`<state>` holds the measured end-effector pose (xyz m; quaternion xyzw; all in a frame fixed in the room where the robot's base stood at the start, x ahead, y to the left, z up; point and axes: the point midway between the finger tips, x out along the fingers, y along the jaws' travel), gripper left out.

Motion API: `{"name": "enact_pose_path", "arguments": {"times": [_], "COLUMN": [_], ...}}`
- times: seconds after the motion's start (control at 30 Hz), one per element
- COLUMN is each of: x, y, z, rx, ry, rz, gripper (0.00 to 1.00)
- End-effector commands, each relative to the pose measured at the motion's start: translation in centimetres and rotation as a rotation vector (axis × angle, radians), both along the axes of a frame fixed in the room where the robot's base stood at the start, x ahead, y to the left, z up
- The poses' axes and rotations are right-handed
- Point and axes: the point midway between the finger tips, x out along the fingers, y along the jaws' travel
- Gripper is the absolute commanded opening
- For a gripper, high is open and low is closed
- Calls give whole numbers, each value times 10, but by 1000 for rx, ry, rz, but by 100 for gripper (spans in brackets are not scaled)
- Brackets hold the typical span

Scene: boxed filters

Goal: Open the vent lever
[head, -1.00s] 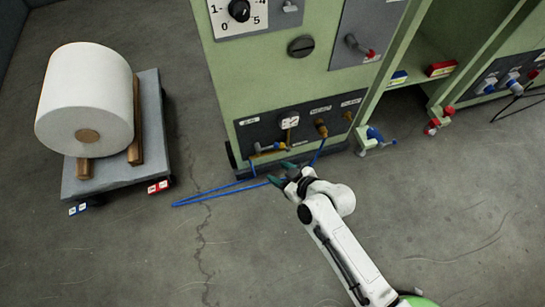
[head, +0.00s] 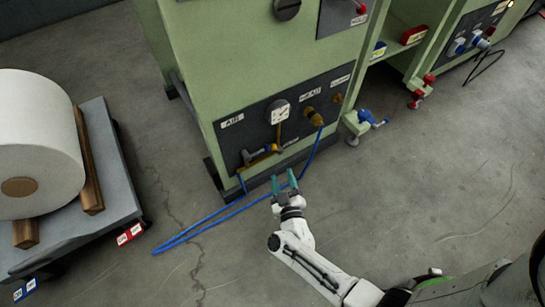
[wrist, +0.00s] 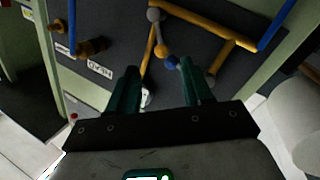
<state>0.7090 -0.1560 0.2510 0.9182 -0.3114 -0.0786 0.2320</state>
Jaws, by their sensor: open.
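The blue end (wrist: 171,62) also shows in the wrist view, near and beyond the fingertips. My gripper (head: 283,181) is open and empty, in front of and below the panel, its green fingers pointing at it. In the wrist view both fingers (wrist: 159,72) are apart with nothing between them. I see no contact with the lever.
A blue hose (head: 205,222) loops over the floor. A cart (head: 118,180) with a white roll (head: 35,145) stands at left. A blue clamp-like part (head: 367,117) juts out at right.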

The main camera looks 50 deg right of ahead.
Motion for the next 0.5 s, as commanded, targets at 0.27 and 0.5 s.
{"name": "enact_pose_path", "arguments": {"times": [0.27, 0.5], "x": [37, 68], "y": [-29, -52], "z": [-2, -1], "rx": [1, 2], "ry": [-4, -4], "rz": [-1, 1], "gripper": [50, 50]}}
